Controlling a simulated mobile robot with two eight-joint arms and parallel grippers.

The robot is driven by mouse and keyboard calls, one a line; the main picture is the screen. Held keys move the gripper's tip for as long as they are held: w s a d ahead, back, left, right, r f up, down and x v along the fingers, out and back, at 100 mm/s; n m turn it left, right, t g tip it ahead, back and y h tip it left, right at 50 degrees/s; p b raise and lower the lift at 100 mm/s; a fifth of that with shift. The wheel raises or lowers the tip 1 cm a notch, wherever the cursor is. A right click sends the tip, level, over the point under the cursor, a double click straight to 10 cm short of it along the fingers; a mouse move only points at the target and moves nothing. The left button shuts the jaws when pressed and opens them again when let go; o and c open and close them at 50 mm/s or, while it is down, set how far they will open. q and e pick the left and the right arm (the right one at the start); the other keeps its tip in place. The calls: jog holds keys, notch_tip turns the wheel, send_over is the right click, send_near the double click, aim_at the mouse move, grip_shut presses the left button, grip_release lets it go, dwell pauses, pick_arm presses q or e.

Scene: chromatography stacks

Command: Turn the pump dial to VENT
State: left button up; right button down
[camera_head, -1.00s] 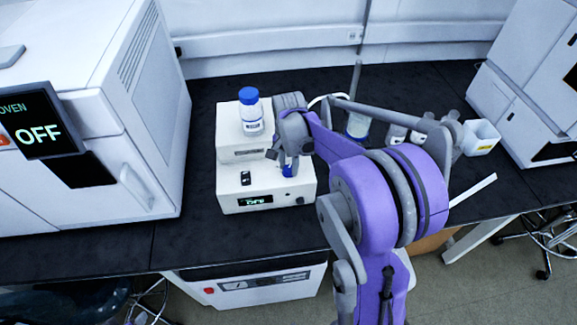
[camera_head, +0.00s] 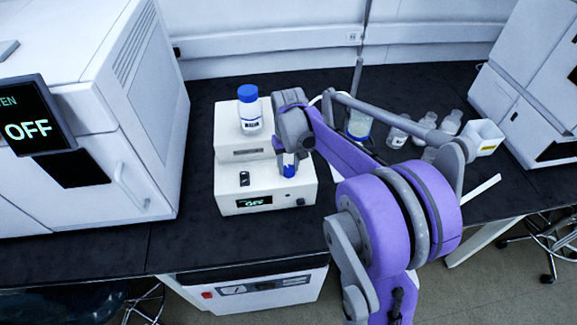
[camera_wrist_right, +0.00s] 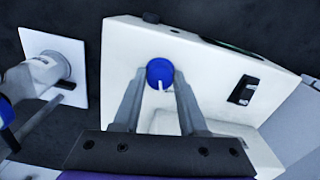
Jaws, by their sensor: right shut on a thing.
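The white pump (camera_head: 250,190) stands on the black bench with a green "OFF" display (camera_head: 254,201) on its front and a black switch on top. Its blue dial (camera_wrist_right: 161,72) with a white pointer line lies between the fingertips of my right gripper (camera_wrist_right: 158,80) in the right wrist view. In the head view the dial (camera_head: 289,170) sits just below my right gripper (camera_head: 291,157), which covers part of it. My right gripper is shut on the dial. My left gripper is not in view.
A blue-capped bottle (camera_head: 249,108) stands on the pump's raised rear part, close to my right wrist. A white oven (camera_head: 120,110) is at left. Several glass bottles (camera_head: 398,131) and a white container (camera_head: 483,137) stand behind my right arm. The bench front between oven and pump is clear.

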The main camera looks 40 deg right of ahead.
aim_at(288, 168)
jog(key=n, duration=0.4)
jog(key=shift+n, duration=0.3)
jog(key=shift+b, duration=0.3)
jog(key=shift+c, duration=2.2)
grip_release()
notch_tip(288, 168, up, 11)
jog(key=shift+p, duration=0.35)
